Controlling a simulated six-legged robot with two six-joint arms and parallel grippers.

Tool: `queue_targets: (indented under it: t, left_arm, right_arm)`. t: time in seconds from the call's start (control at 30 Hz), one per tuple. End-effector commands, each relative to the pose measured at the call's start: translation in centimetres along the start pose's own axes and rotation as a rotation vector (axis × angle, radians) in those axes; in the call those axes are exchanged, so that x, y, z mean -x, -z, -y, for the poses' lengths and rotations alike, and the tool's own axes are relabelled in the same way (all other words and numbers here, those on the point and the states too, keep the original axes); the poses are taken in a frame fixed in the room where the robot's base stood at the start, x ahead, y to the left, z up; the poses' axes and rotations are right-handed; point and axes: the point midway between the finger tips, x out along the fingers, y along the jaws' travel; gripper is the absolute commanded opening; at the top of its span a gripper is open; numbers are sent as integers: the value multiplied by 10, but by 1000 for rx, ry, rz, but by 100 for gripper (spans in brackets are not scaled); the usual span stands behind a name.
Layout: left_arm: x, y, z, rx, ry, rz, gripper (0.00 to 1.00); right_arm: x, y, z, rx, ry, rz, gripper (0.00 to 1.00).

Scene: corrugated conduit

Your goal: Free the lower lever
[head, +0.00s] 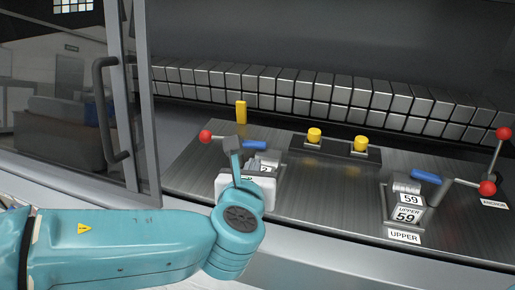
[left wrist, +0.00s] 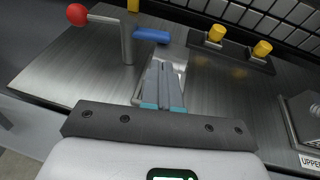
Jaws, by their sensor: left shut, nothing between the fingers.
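The lower lever, by its place beside my gripper, has a red ball knob (head: 205,136) at the left and a blue grip (head: 254,145) at the right. In the left wrist view its red knob (left wrist: 77,14), upright grey post (left wrist: 128,45) and blue grip (left wrist: 151,35) are clear. My left gripper (left wrist: 168,68) is shut and empty, with its fingers in front of the lever's grey housing, just below and right of the blue grip. Whether the fingertips touch the housing cannot be told. My wrist hides most of this unit and its label in the head view. My right gripper is out of view.
At the right stands the upper lever with a red knob (head: 487,188), blue grip (head: 427,177) and a 59 counter (head: 407,215). The anchor lever (head: 503,133) is beyond it. Two yellow knobs (head: 314,135) (head: 361,144) stand on a block mid-panel. A glass door (head: 75,90) stands open at left.

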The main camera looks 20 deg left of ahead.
Motion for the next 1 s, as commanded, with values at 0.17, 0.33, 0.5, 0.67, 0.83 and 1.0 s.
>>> queue_targets:
  t: [0.17, 0.33, 0.5, 0.67, 0.83, 1.0]
  left_arm:
    - [-36, -4, -1, 0, -3, -3, 0]
    - [-59, -11, -1, 0, -2, -2, 0]
    - [-68, -13, -1, 1, -1, -1, 0]
    - [-70, -13, -1, 1, 0, 0, 0]
    - [-69, -13, -1, 1, -1, 0, 0]
    - [-69, -15, 3, 11, -33, 0, 0]
  right_arm:
    - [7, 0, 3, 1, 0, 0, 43]
    - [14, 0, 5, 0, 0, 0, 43]
    - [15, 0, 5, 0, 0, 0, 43]
    - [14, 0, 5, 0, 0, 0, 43]
    - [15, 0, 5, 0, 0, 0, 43]
    - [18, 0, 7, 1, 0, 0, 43]
